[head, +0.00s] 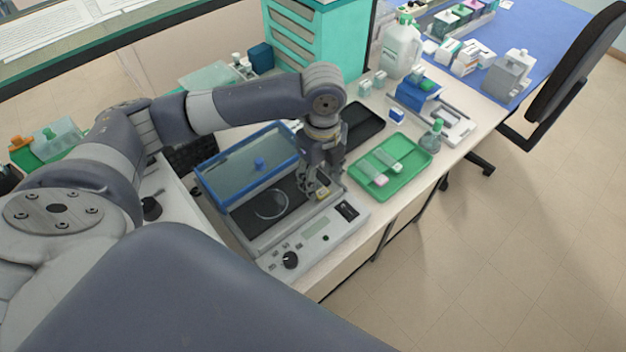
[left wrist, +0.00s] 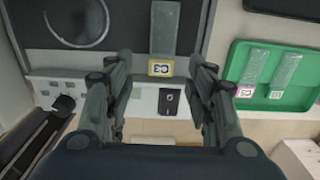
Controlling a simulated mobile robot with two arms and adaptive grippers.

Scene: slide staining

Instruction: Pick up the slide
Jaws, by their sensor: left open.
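A glass slide (left wrist: 163,32) with a yellow end label reading C3 lies on the dark plate of a grey bench device in the left wrist view. In the head view its yellow label (head: 323,193) shows beside my gripper, and most of its glass is hidden. My left gripper (head: 316,188) points down over the right part of the device. In the left wrist view the left gripper (left wrist: 163,70) is open, its fingers to either side of the slide's labelled end, with nothing between them. I cannot tell the height left. My right gripper is not in view.
The device (head: 316,228) has a raised blue-framed lid (head: 206,187) and a knob at its front. A green tray (head: 413,171) to the right holds two more slides, one pink-labelled. A dropper bottle (head: 436,130) stands by the tray. A black tray (head: 364,125) lies behind.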

